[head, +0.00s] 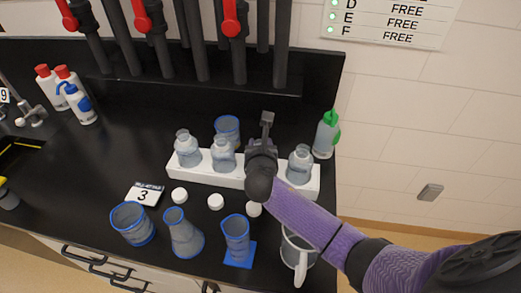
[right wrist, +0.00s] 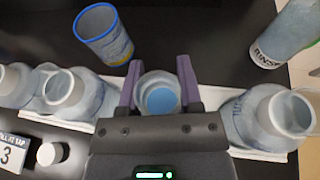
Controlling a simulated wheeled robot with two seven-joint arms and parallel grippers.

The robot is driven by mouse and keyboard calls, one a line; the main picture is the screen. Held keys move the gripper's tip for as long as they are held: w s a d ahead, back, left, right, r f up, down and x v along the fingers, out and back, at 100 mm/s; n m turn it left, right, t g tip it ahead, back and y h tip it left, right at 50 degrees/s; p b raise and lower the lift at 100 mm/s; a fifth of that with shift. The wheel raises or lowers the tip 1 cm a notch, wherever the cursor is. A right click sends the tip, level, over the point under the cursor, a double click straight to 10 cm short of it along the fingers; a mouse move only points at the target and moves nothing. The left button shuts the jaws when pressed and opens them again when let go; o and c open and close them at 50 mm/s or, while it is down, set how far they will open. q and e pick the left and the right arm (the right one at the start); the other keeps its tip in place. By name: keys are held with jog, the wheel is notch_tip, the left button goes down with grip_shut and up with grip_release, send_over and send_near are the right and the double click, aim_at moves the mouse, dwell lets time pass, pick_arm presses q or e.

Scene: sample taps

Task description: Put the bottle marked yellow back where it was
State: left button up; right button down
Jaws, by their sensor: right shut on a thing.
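My right gripper (head: 266,122) is over the white rack (head: 312,190), in the gap between the bottles there. In the right wrist view its two purple fingers (right wrist: 159,85) are closed on a clear bottle (right wrist: 159,98), seen from above with blue inside. The gripper hides this bottle in the head view. I cannot see a yellow mark on it or tell whether its base touches the rack. Two clear bottles stand at the rack's left, one (head: 187,150) and another (head: 223,158). A third bottle (head: 300,166) stands at its right. My left gripper is not in view.
A blue-rimmed beaker (head: 228,127) stands behind the rack, and a green-topped rinse bottle (head: 325,138) at the right. White caps (head: 216,202), a card marked 3 (head: 145,193), blue-rimmed glassware (head: 133,224) and a jug (head: 297,252) are in front. Red-handled taps (head: 231,18) hang behind.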

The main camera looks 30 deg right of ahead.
jog(key=shift+r, duration=0.1)
jog(key=c, duration=0.7)
grip_release()
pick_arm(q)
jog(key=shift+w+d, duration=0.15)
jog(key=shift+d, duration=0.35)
pick_arm(e)
jog(key=o, duration=0.4)
jog(key=shift+s+r, duration=0.1)
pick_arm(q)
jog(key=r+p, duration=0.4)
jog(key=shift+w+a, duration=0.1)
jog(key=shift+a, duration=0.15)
pick_arm(e)
jog(key=v, duration=1.1)
jog(key=shift+s+a+r, duration=0.15)
jog(key=shift+s, duration=0.2)
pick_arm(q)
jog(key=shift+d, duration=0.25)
